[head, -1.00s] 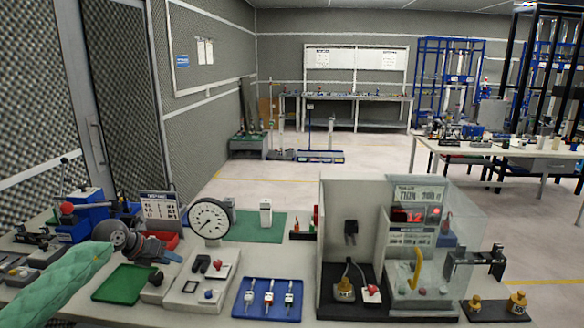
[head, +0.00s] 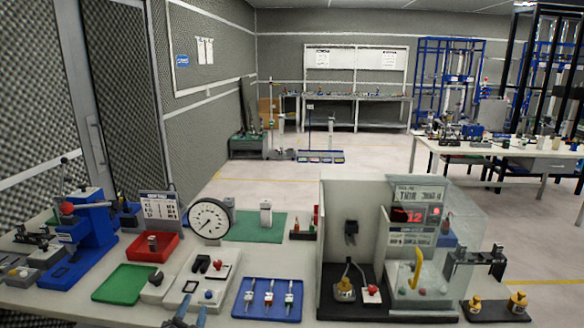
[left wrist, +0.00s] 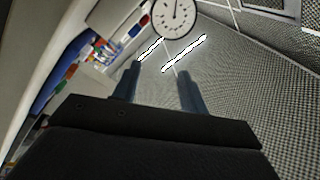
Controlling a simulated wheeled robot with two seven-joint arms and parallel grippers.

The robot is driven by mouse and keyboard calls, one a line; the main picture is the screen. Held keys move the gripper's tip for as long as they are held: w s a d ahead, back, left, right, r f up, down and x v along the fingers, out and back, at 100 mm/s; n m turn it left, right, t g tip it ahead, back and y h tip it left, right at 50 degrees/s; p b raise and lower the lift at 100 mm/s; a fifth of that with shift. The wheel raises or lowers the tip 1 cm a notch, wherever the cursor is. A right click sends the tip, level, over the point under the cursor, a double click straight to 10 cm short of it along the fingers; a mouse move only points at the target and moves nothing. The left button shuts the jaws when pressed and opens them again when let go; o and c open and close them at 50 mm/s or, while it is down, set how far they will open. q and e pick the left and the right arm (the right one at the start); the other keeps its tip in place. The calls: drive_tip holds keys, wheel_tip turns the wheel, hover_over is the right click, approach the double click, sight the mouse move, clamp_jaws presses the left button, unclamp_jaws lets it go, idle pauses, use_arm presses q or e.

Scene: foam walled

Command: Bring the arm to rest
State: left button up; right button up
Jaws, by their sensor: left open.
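My left gripper (head: 186,314) shows only by its blue-grey fingertips at the bottom edge of the head view, in front of the bench's near edge. In the left wrist view its two fingers (left wrist: 158,90) stand apart with nothing between them. The rest of my left arm is out of the head view. My right gripper is not in view.
A red tray (head: 163,249), a blue press (head: 92,232) and a round dial (head: 209,219) stand behind. A clear-walled booth (head: 332,215) stands right.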

use_arm(q)
drive_tip(key=s+a+f+n+g+y, duration=0.1)
drive_tip(key=s+f+n+g+y, duration=0.2)
drive_tip(key=s+f+n+g, duration=0.75)
drive_tip(key=s+d+f+m+g+h, duration=0.1)
drive_tip(key=s+d+f+g, duration=0.3)
drive_tip(key=s, duration=0.7)
drive_tip(key=s+f+m+g+h, duration=0.15)
drive_tip(key=s+f, duration=0.35)
drive_tip(key=s, duration=0.6)
drive_tip(key=s+d+f+g, duration=0.1)
drive_tip(key=d+f, duration=0.2)
drive_tip(key=f, duration=0.7)
drive_tip(key=d+f+n+g, duration=0.1)
drive_tip(key=d+f, duration=0.2)
drive_tip(key=f, duration=0.8)
drive_tip(key=shift+s+f+h, duration=0.15)
drive_tip(key=shift+s+h, duration=0.2)
drive_tip(key=shift+h, duration=0.1)
drive_tip(key=shift+a, duration=0.1)
